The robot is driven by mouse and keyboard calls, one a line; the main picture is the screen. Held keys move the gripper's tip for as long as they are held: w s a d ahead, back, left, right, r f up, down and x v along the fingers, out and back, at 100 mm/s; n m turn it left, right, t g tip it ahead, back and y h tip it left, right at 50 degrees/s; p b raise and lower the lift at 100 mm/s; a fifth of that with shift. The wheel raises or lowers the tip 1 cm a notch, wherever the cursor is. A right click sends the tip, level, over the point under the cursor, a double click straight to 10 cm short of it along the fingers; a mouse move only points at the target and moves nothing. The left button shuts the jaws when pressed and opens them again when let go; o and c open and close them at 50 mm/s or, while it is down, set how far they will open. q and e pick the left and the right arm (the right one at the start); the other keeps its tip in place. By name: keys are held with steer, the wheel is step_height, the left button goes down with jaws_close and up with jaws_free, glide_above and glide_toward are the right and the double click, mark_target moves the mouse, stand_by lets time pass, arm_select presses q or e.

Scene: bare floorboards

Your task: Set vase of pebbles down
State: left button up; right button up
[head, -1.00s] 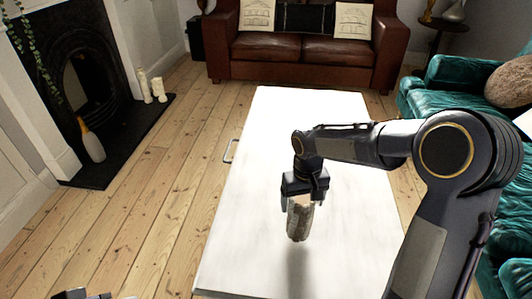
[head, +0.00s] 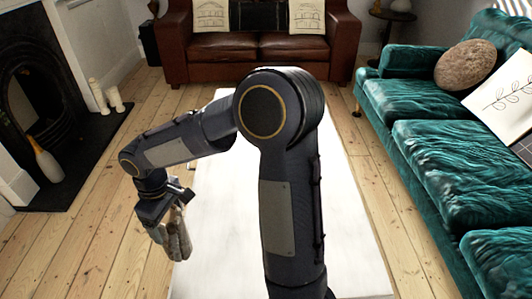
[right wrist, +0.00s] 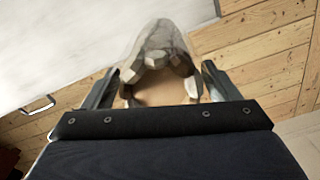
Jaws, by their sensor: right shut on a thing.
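My right gripper (head: 172,213) is shut on the vase of pebbles (head: 180,240), a clear vase filled with grey-brown stones. It hangs below the gripper, slightly tilted in the head view, by the left edge of the white table (head: 222,230). In the right wrist view the vase (right wrist: 160,45) sits between the two fingers, with pebbles showing through its wall. The white table top (right wrist: 70,40) lies to its left and floorboards to its right. I cannot tell the vase's exact height over the table or floor. My left gripper is not in view.
A teal sofa (head: 425,145) stands along the right, and a brown leather sofa (head: 260,50) at the back. A fireplace (head: 30,105) with candles (head: 105,97) and a bottle vase (head: 45,160) is on the left. Bare floorboards (head: 90,230) lie between the table and hearth.

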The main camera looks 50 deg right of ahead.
steer(key=s+d+r+n+p, duration=0.1)
steer(key=s+r+n+p, duration=0.3)
steer(key=s+n, duration=0.5)
steer(key=s+d+r+n+p, duration=0.1)
steer(key=s+r+n, duration=0.5)
steer(key=n, duration=0.4)
steer(key=w+d+f+b, duration=0.2)
steer(key=w+d+f, duration=0.2)
steer(key=f, duration=0.3)
steer(key=w+d+f+b, duration=0.3)
steer(key=w+d+f, duration=0.1)
steer(key=f, duration=0.3)
steer(key=shift+w+d, duration=0.3)
steer(key=shift+w, duration=0.55)
steer(key=shift+f, duration=0.2)
steer(key=o, duration=2)
steer(key=shift+s, duration=0.1)
steer(key=shift+c, duration=0.2)
